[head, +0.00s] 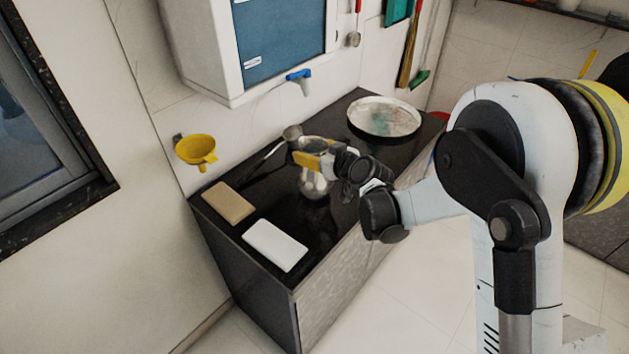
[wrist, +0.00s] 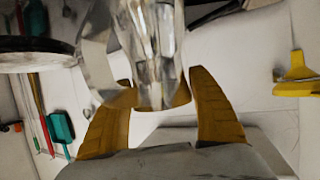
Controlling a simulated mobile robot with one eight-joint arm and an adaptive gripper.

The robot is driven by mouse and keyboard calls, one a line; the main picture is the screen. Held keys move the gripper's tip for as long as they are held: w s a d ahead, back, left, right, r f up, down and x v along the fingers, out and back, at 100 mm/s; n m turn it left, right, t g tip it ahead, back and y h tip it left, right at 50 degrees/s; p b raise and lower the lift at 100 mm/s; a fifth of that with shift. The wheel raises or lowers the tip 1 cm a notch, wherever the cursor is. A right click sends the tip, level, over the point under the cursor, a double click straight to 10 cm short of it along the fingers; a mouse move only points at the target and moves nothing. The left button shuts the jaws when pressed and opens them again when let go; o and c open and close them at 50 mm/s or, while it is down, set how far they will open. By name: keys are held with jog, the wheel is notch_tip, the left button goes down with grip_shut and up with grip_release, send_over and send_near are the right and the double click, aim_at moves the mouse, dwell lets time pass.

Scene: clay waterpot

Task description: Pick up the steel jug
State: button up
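The shiny steel jug (head: 314,185) stands on the dark counter in the head view, partly hidden behind my gripper (head: 307,160). In the wrist view the reflective jug (wrist: 150,45) fills the upper middle, and its far end is cut off by the frame. The yellow fingers of my gripper (wrist: 160,84) are spread apart, one on each side of the jug's near end. A gap shows beside the left finger; whether the right fingertip touches the jug I cannot tell.
On the dark counter (head: 312,238) lie a tan block (head: 228,203) and a white block (head: 275,245), left and front of the jug. A ladle (head: 292,132) is behind it, a round metal tray (head: 385,116) to its right. A yellow funnel (head: 197,150) is on the wall.

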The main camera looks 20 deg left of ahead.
jog(key=c, duration=0.9)
jog(key=shift+r, duration=0.15)
